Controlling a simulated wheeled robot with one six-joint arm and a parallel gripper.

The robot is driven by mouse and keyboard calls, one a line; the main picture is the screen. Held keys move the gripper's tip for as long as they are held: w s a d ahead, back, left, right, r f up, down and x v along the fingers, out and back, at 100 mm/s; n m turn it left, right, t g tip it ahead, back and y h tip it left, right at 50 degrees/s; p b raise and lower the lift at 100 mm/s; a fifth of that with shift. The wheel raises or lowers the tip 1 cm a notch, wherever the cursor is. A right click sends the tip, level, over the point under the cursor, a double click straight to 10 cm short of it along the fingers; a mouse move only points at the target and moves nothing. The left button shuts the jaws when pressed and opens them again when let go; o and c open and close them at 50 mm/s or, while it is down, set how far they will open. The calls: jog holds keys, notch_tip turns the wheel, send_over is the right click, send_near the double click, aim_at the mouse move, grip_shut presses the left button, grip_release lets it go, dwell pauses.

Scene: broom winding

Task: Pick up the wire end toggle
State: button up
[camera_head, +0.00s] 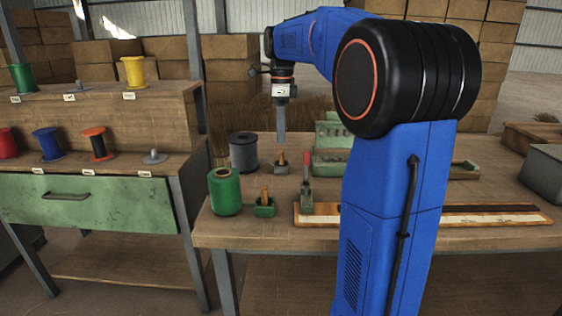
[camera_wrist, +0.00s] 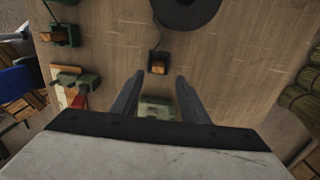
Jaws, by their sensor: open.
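A small wooden toggle (camera_head: 281,158) stands in a dark holder on the workbench, just right of the grey spool; it seems to be the wire end toggle. In the wrist view the toggle (camera_wrist: 158,67) lies just beyond the fingertips, roughly in line with the gap between them. My gripper (camera_head: 281,138) points down above the bench near the toggle. In the wrist view my gripper (camera_wrist: 157,80) has its two fingers apart with nothing between them.
A dark grey spool (camera_head: 243,152) and a green spool (camera_head: 225,192) stand left of the toggle. A red-handled tool (camera_head: 306,185) stands in front. A green compartment tray (camera_head: 328,162) is to the right. A shelf (camera_head: 110,175) with coloured spools stands left.

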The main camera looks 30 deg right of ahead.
aim_at(281, 151)
jog(key=shift+s+a+f, duration=0.1)
jog(key=shift+s+f, duration=0.05)
jog(key=shift+f, duration=3.9)
grip_shut()
